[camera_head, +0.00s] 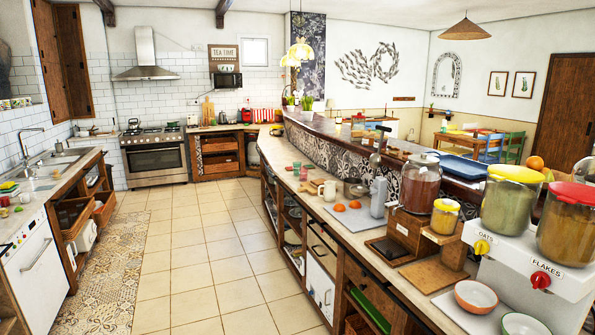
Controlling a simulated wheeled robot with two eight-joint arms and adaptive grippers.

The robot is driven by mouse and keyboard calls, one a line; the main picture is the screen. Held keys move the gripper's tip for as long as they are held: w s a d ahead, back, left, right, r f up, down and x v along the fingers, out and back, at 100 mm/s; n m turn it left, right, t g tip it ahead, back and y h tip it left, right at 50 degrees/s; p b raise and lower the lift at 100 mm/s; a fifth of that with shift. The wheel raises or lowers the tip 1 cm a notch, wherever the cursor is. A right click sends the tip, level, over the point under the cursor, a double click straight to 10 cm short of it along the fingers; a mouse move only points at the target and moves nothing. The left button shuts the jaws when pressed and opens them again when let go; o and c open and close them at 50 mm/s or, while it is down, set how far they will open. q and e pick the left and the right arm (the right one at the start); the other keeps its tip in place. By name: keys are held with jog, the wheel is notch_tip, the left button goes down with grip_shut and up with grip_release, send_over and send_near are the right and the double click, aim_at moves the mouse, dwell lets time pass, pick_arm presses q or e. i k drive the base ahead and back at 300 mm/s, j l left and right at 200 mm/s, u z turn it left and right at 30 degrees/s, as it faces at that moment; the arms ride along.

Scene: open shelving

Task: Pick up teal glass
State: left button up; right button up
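I cannot clearly make out a teal glass in the head view. A small greenish item (297,168) stands towards the far end of the long counter (345,222), but it is too small to tell what it is. Neither of my grippers is in view.
Tiled floor (200,245) lies clear between the left sink counter and the long right counter. The right counter holds a grey bottle (378,197), oranges (354,204), a large jar (420,184), a cereal dispenser (520,255) and bowls (476,296). An oven (156,163) stands at the back.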

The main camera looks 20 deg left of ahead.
aim_at(296, 165)
jog(key=i+j+u, duration=0.2)
jog(key=i+u, duration=0.15)
jog(key=i+j+u, duration=0.3)
jog(key=i+u, duration=0.15)
jog(key=i, duration=0.55)
jog(key=i+u, duration=0.45)
jog(key=i, duration=0.55)
jog(key=i+z, duration=0.2)
jog(key=i, duration=0.45)
jog(key=i+j+z, duration=0.2)
jog(key=i, duration=0.45)
